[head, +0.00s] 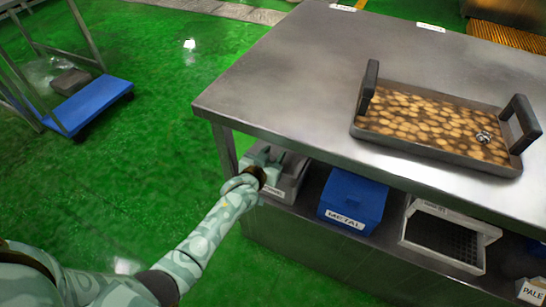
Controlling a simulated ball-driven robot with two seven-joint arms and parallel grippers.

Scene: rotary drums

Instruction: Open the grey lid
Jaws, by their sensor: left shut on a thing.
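A grey box (287,185) with a label on its front stands at the left end of the shelf under the steel table. The grey lid (294,165) is at its top, partly hidden by my left gripper and shaded by the tabletop. My left arm comes in from the lower left, and my left gripper (268,158) is at the lid, shut on it. The fingertips and the exact grip point are hard to make out. I cannot tell whether the lid is raised. My right gripper is not in view.
The table edge (300,143) overhangs the shelf closely above my gripper. A blue box (350,199) labelled METAL and a white crate (440,240) stand to the right. A handled tray (430,149) of round pieces sits on top. Green floor (150,170) is open at left.

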